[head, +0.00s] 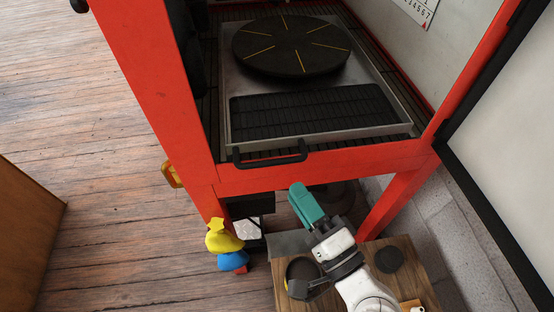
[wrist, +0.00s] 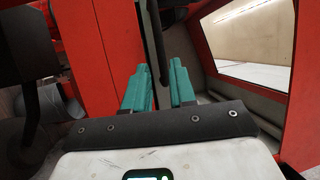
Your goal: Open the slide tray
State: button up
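The slide tray (head: 222,110) is a grey metal tray inside the red cabinet, bearing a dark round turntable (head: 291,46) and a black ribbed mat (head: 312,111). Its black bar handle (head: 270,160) stands out at the cabinet's front edge. My gripper (head: 298,187), with teal fingers, is in front of and below the handle's right end in the head view. In the wrist view my gripper (wrist: 160,66) is open, and a dark bar (wrist: 157,42), apparently the handle, shows between the fingertips. I cannot tell whether it touches them.
The red cabinet frame (head: 320,172) surrounds the tray, with a leg (head: 392,203) at right. A wooden stool-like top (head: 345,262) is below my arm. Yellow and blue objects (head: 226,245) lie at the left leg. A large pale panel (head: 510,150) stands at right.

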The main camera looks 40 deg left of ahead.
aim_at(275, 160)
jog(key=p+x, duration=0.1)
jog(key=x, duration=0.8)
jog(key=shift+s, duration=0.1)
grip_shut()
